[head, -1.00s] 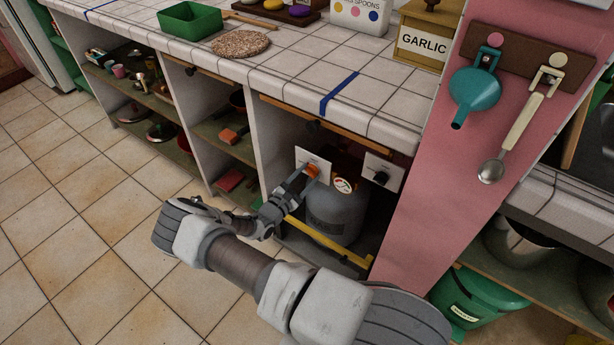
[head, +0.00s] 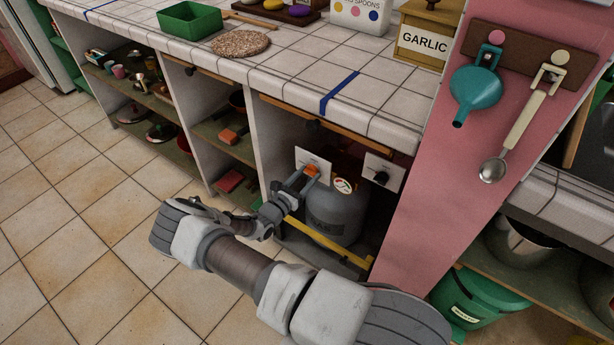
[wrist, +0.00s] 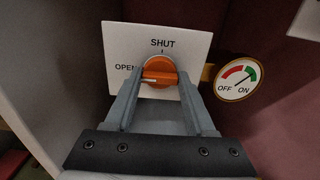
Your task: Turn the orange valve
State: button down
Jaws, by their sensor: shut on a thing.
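The orange valve (wrist: 161,72) is a round knob on a white plate (wrist: 190,38) marked SHUT at the top and OPEN at the left. Its pale pointer line lies nearly level and points left, at OPEN. The valve also shows in the head view (head: 312,169), inside the open bay under the counter. My gripper (wrist: 159,86) is shut on the valve, with one finger on each side of it. The dial (wrist: 240,79) to the right, marked OFF and ON, has its needle toward the green ON side.
A grey gas cylinder (head: 336,212) stands under the valve, behind a yellow bar (head: 330,242). A second white plate with a black knob (head: 381,177) is to the right. The white divider (head: 273,155) bounds the bay at left, the pink wall (head: 430,185) at right.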

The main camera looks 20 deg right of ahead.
dwell(0.3)
jog(key=shift+c, duration=1.2)
grip_release()
jog(key=p+v, duration=0.3)
jog(key=v, duration=1.4)
jog(key=shift+a, duration=0.25)
jog(key=shift+s, duration=0.15)
